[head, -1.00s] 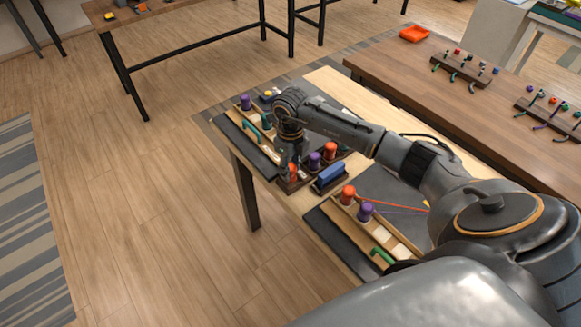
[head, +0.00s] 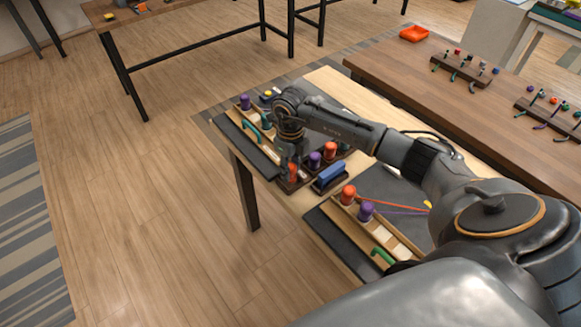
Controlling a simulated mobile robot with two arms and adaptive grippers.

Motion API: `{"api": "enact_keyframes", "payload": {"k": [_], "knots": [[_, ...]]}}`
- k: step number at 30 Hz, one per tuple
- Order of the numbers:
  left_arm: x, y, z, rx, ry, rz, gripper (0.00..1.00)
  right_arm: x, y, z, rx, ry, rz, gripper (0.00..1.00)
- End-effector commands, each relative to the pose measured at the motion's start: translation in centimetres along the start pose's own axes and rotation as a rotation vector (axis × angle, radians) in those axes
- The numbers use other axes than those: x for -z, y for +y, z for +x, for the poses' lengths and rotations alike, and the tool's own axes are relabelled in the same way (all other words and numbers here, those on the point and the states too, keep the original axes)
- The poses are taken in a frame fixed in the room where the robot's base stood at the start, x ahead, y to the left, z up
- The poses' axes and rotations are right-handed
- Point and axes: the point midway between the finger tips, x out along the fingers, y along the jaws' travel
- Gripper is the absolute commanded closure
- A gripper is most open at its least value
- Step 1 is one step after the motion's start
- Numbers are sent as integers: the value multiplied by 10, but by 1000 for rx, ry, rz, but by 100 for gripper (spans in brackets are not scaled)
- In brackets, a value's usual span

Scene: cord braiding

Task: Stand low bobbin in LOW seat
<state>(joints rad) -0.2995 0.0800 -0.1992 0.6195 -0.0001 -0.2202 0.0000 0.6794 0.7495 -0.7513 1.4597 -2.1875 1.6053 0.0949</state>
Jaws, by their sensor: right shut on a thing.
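My right gripper (head: 289,162) points down over the front-left end of a dark rack (head: 309,179). It is shut on an orange-red bobbin (head: 292,172), whose lower end is hard to make out; I cannot tell whether it touches the rack. A purple bobbin (head: 314,159) and another orange-red bobbin (head: 329,151) stand upright in the rack, to the right. I cannot read any seat label, so I cannot tell which seat is LOW. My left gripper is out of view.
A blue block (head: 330,174) lies beside the rack. A nearer wooden holder (head: 400,243) carries an orange bobbin (head: 348,194) and a purple one (head: 366,211), with cords running right. A farther holder (head: 262,152) has a purple bobbin (head: 245,102) and a green handle (head: 252,134).

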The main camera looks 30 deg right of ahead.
Motion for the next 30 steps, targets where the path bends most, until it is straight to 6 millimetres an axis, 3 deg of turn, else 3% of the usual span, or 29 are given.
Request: {"api": "enact_keyframes", "payload": {"k": [30], "knots": [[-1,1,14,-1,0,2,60,0,0,16,1,0,0,100]]}}
